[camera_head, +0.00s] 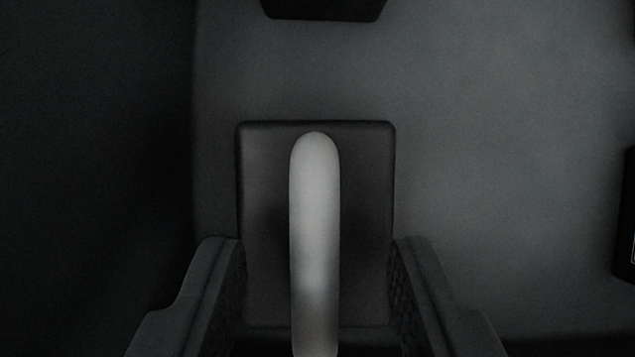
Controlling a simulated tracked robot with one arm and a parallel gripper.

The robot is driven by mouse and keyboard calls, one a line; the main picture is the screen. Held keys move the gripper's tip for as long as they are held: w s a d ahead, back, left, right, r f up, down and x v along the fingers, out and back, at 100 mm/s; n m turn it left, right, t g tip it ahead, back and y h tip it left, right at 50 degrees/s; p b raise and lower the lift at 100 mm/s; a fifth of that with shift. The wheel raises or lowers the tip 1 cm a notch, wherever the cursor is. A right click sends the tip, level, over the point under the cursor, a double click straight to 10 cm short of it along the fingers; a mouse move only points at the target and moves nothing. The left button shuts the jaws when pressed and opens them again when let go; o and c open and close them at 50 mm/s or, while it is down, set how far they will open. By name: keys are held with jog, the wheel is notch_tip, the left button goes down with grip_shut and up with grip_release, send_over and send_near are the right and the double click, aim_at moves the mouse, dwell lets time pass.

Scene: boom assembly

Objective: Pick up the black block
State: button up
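The black block (264,160) lies in the middle of the view, a dark box with rounded edges. The two fingers of my gripper (318,283) stand at its left and right sides in the lower half. They are apart, with the lower part of the block showing between them. Their inner edges line up closely with the block's sides, and I cannot tell whether they touch it. A pale rounded bar (315,220) runs up the middle in front of the block and hides part of it.
Another dark object (323,8) is cut off by the top edge. The grey surface (500,150) right of the block is clear. The left side is very dark.

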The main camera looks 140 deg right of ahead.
grip_shut()
dwell(1.4)
